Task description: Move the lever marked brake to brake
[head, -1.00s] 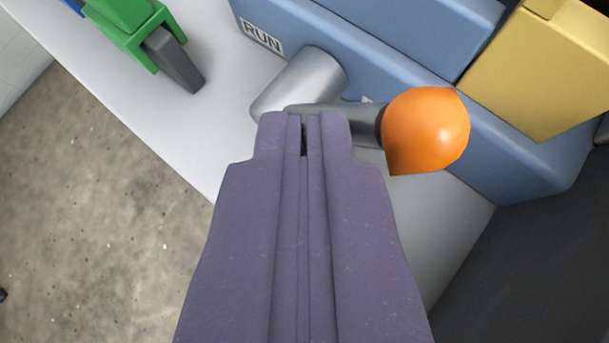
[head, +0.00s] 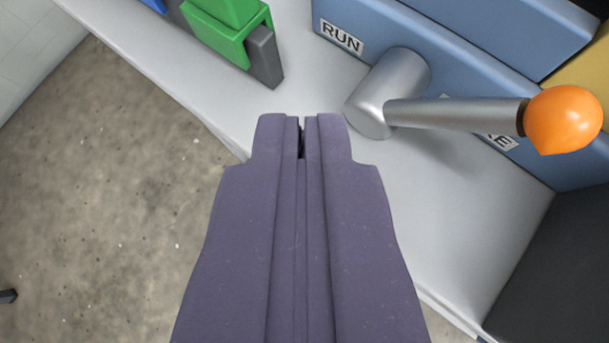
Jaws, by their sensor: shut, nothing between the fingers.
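The lever (head: 455,114) is a grey metal rod with an orange knob (head: 563,119) at its right end. It turns on a silver cylinder hub (head: 389,92) that sticks out from a blue panel (head: 415,45). The rod points right, across a label (head: 500,141) that it partly hides; only a final "E" reads there. A "RUN" label (head: 341,38) is at the upper left of the hub. My gripper (head: 301,120) is shut and empty, left of the hub and apart from the lever in the picture.
A green block (head: 225,30) with a grey piece (head: 265,57) stands at the upper left on the light grey surface (head: 440,220). A yellow part is at the upper right edge, a dark block (head: 550,270) at the lower right. Concrete floor (head: 120,180) lies left.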

